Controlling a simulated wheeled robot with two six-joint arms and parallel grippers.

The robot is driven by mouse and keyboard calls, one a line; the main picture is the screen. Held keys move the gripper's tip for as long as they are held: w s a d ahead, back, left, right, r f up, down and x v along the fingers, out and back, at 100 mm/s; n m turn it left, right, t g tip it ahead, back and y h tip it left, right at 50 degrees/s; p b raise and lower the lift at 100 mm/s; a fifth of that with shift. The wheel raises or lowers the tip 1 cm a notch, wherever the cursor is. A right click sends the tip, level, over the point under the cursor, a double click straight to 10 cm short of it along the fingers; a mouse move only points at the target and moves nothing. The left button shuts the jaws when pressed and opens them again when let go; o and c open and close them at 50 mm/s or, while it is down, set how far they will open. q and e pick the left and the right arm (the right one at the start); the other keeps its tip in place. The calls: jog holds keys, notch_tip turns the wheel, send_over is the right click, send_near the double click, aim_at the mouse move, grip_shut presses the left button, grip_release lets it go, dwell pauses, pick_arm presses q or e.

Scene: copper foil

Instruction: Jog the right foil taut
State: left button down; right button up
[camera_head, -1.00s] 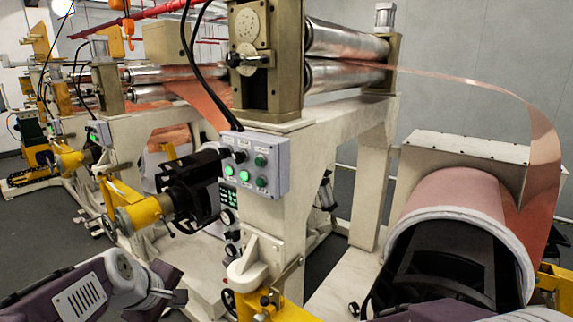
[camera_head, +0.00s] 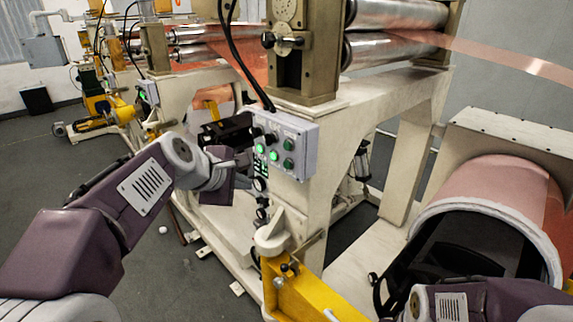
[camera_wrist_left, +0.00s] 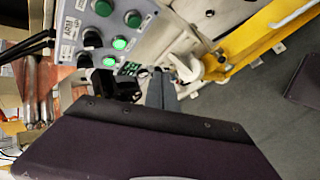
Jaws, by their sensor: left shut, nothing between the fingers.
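The right foil (camera_head: 500,60) is a copper strip running from the steel rollers (camera_head: 395,45) out past the right edge. The copper roll (camera_head: 500,185) sits at the right with a pale rim; how the strip meets it is out of view. A grey control box (camera_head: 304,147) with lit green buttons and black knobs is on the front post; it also shows in the left wrist view (camera_wrist_left: 122,7). My left gripper (camera_head: 238,163) is shut and empty, just left of the box and apart from it. In the left wrist view its fingers (camera_wrist_left: 162,90) point toward the post below the box. My right gripper is out of view.
A yellow bracket (camera_head: 300,292) stands out at the base of the post. Cream machine frames (camera_head: 385,95) fill the middle. More rollers with copper (camera_head: 215,50) stand at the back left. Grey floor (camera_head: 60,165) is open at the left. My right forearm shows at the lower right.

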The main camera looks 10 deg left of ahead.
aim_at(287, 165)
pick_arm(q)
jog(key=w+d+p, duration=0.5)
jog(key=w+d, duration=0.1)
jog(key=w, duration=0.1)
dwell(0.3)
jog(key=shift+a, duration=0.1)
dwell(1.7)
jog(key=shift+w+d+p, duration=0.25)
jog(key=shift+w+p, duration=0.1)
jog(key=shift+p, duration=0.05)
